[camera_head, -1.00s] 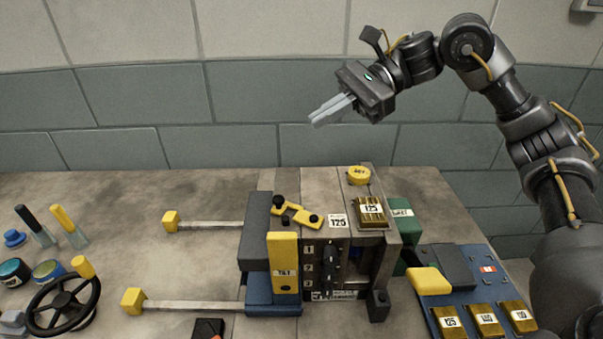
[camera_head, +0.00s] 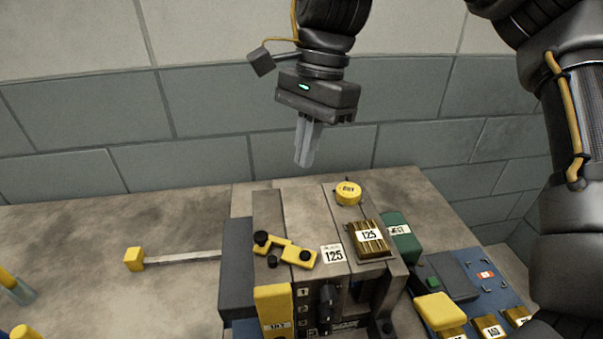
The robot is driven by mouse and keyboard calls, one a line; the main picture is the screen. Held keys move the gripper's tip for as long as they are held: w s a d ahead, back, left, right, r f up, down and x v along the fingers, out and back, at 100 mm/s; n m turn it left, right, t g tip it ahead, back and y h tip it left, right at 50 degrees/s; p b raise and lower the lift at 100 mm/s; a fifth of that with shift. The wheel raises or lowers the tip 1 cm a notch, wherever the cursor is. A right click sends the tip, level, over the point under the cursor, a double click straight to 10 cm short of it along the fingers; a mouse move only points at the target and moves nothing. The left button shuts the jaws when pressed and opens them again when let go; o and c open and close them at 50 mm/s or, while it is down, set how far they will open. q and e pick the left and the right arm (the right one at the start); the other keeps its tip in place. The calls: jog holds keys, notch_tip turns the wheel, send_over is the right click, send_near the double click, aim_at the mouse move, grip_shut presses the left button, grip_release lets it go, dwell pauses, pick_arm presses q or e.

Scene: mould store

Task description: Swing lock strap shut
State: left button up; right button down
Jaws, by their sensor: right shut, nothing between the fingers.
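The lock strap (camera_head: 283,249) is a yellow cranked bar with black knobs, lying on top of the grey mould machine. My right gripper (camera_head: 304,163) is shut and empty, fingers pointing down, above and behind the strap and clear of the machine. My left gripper is not in view.
A brass block (camera_head: 371,243) labelled 125 and a yellow round knob (camera_head: 348,193) stand on the machine right of the strap. A green block (camera_head: 402,238) sits beside them. A blue tray (camera_head: 492,290) is at the right. A yellow-ended rod (camera_head: 180,259) sticks out left. The bench at left is largely clear.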

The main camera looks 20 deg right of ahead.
aim_at(271, 239)
jog(key=b+x, duration=0.1)
jog(key=x, duration=0.7)
jog(key=shift+w+a+f+b, duration=0.1)
jog(key=shift+w+f+b, duration=0.1)
jog(key=shift+f+b, duration=0.1)
jog(key=a, duration=0.1)
jog(key=s+a+f, duration=0.1)
jog(key=a, duration=0.1)
jog(key=shift+f, duration=0.2)
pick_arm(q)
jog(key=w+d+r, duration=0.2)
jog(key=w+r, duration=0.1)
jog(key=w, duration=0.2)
pick_arm(e)
jog(key=shift+s+a+f, duration=0.1)
jog(key=shift+s+a, duration=0.1)
jog(key=shift+a, duration=0.35)
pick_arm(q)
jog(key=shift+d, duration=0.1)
